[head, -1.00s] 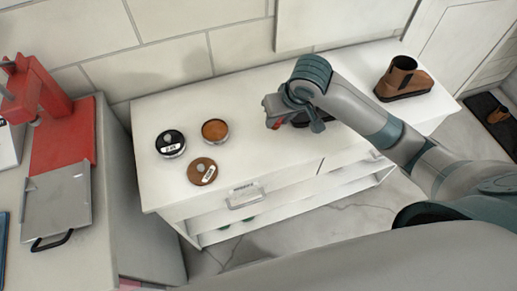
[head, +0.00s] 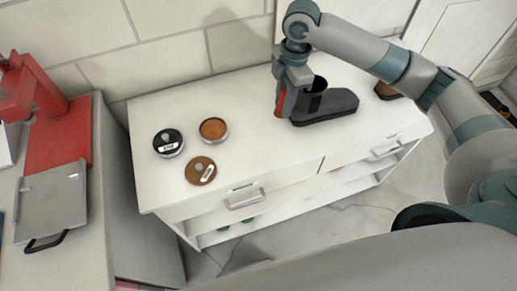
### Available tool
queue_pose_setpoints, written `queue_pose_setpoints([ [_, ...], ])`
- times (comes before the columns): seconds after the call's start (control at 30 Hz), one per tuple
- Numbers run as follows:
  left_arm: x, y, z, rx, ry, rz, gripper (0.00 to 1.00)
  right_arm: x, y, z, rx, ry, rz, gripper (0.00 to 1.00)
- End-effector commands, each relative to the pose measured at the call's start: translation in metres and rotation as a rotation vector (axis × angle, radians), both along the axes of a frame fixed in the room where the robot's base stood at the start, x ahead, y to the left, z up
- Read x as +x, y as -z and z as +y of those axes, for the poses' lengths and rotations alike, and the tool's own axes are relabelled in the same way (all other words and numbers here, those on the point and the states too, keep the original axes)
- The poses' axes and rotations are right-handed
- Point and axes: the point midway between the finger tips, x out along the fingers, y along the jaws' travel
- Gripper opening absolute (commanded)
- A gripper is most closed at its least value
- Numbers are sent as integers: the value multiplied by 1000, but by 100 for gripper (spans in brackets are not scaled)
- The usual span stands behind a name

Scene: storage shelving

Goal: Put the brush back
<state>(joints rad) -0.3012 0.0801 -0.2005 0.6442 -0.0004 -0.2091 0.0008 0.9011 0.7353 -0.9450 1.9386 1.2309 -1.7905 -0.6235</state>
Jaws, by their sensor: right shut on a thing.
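My right gripper (head: 287,102) points down over the white cabinet top, right beside the left side of the black shoe (head: 328,108). It is shut on a reddish-brown piece, which I take to be the brush (head: 279,98). Only a narrow strip of the brush shows, and the fingers and shoe hide the rest. I cannot tell whether the brush touches the shoe or the cabinet top. My left gripper is out of view.
The white cabinet (head: 240,160) holds a black tin (head: 168,142), an open brown tin (head: 213,129) and a brown lid (head: 200,171) at left. A brown shoe (head: 386,91) is partly hidden behind my right arm. A red press (head: 45,115) stands far left. The cabinet's front middle is clear.

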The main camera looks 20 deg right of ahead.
Motion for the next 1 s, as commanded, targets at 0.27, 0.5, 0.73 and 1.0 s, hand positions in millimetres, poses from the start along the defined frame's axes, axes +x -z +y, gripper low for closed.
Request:
queue_pose_setpoints([
  [0.27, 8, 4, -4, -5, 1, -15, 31, 6, -13, -20, -64, -407, -39, 4],
  [0.5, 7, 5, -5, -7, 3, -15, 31, 6, -17, -26, -78, -525, -53, 4],
  [0.73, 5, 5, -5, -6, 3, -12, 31, 6, -17, -26, -78, -527, -53, 4],
  [1.0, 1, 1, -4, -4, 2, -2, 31, 2, -13, -16, -78, -527, -53, 4],
])
